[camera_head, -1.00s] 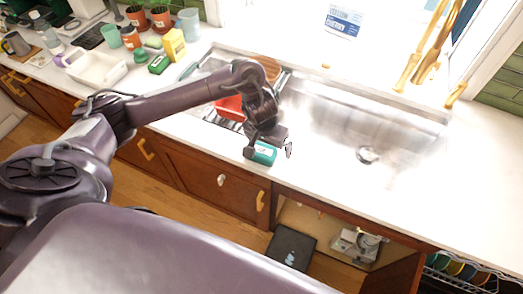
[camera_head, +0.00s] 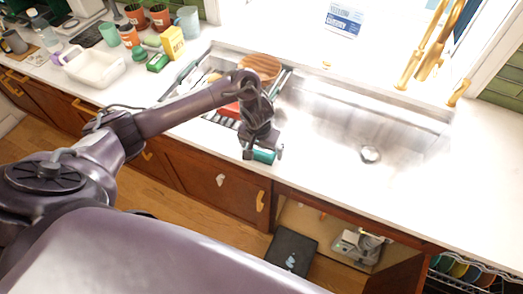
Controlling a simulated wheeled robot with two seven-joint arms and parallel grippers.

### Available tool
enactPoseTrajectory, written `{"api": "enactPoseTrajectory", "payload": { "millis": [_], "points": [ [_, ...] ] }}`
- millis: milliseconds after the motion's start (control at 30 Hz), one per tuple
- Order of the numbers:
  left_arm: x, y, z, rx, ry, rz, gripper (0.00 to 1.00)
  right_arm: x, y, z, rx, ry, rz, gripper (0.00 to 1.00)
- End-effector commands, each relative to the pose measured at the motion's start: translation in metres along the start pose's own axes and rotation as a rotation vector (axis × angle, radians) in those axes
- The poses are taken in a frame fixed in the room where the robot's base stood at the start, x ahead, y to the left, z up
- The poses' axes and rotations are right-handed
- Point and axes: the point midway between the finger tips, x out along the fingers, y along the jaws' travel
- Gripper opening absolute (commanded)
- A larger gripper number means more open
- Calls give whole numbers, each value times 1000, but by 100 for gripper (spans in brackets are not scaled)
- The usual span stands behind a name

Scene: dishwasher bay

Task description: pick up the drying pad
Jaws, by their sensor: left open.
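A small teal item (camera_head: 263,156), which showed a white label a second ago, lies on the white counter's front edge before the sink. My left gripper (camera_head: 263,150) points down over it, jaws open, one finger on each side; I cannot tell whether they touch it. The gripper hides most of its top. A dark flat pad (camera_head: 88,37) lies on the counter at the far left, well away from the gripper. The frames do not make clear which of these two is the drying pad. My right gripper is not in view.
A rack holding a brown round board (camera_head: 262,66) and a red item stands behind the gripper. The steel sink (camera_head: 335,112) is to its right. A white tub (camera_head: 95,70), a yellow box (camera_head: 172,42) and a green box (camera_head: 157,63) stand left. The right counter is clear.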

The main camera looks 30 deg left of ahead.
Motion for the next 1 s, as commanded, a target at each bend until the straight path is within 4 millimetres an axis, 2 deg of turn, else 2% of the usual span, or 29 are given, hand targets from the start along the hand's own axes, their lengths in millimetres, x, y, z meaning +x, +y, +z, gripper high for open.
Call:
{"api": "enactPoseTrajectory", "payload": {
  "millis": [67, 300, 367, 600, 767, 933, 1000],
  "points": [
    [0, 0, 0, 0, 0, 0, 99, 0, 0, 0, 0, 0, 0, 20],
    [0, 0, 0, 1, 0, 0, 67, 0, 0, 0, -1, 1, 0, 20],
    [0, 0, 0, 1, 1, 0, 61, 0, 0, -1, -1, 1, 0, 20],
    [-1, 0, 0, 1, 1, 0, 61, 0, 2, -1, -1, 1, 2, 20],
    [-10, 0, -3, 1, 3, 2, 61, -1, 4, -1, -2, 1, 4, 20],
    [-34, 0, -6, 3, 5, 1, 61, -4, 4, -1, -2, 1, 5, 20],
    [-56, 0, -11, 3, 7, -2, 61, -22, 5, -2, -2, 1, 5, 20]
  ]
}}
